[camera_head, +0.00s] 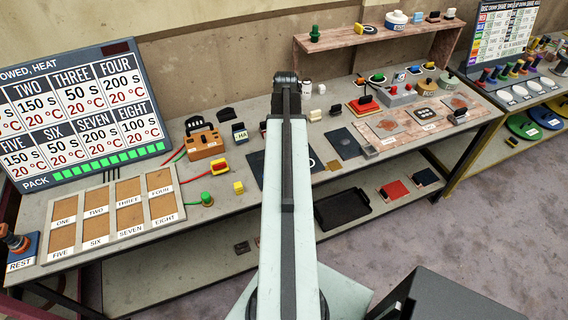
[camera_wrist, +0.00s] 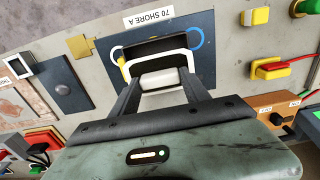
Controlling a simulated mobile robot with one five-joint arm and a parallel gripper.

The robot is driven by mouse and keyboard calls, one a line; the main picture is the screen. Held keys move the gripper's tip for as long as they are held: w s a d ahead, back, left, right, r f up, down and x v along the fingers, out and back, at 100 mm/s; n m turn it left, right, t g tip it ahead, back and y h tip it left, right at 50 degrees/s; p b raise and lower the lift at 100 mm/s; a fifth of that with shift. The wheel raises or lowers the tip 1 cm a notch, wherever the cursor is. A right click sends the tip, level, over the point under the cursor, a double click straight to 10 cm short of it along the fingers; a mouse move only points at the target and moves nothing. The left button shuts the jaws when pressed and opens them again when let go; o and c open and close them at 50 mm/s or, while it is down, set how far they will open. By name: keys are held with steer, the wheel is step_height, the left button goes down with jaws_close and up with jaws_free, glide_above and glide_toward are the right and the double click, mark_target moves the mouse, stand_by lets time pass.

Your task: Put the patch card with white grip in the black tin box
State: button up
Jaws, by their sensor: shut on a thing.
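My gripper (camera_wrist: 165,82) is shut on the white grip (camera_wrist: 168,78) of the patch card in the wrist view. A black part with a white edge (camera_wrist: 160,48) shows just beyond the grip; I cannot tell how much of it is the card. The gripper is over a dark blue-grey plate (camera_wrist: 200,65) labelled 70 SHORE A on the bench. In the head view my arm hides the gripper and the card. A black shallow open box (camera_head: 342,207) lies on the lower shelf, right of my arm; I cannot tell for sure if it is the tin box.
The bench (camera_head: 225,222) holds an orange block (camera_head: 205,147), a cork-panelled board (camera_head: 115,212) and several small gripped pieces. A raised wooden shelf (camera_head: 385,36) stands at the back. Red (camera_head: 394,190) and dark (camera_head: 425,177) pieces lie on the lower shelf.

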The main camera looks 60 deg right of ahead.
step_height(320, 180, down, 9)
steer(key=b, duration=0.7)
steer(key=shift+f+b, duration=0.1)
steer(key=shift+b, duration=0.3)
steer(key=shift+r, duration=0.25)
steer(key=shift+f, duration=0.25)
steer(key=o, duration=1.2)
steer(key=shift+r, duration=0.1)
step_height(320, 180, up, 13)
steer(key=p, duration=1.2)
steer(key=shift+f+p, duration=0.2)
steer(key=shift+p, duration=0.2)
steer(key=shift+f, duration=0.15)
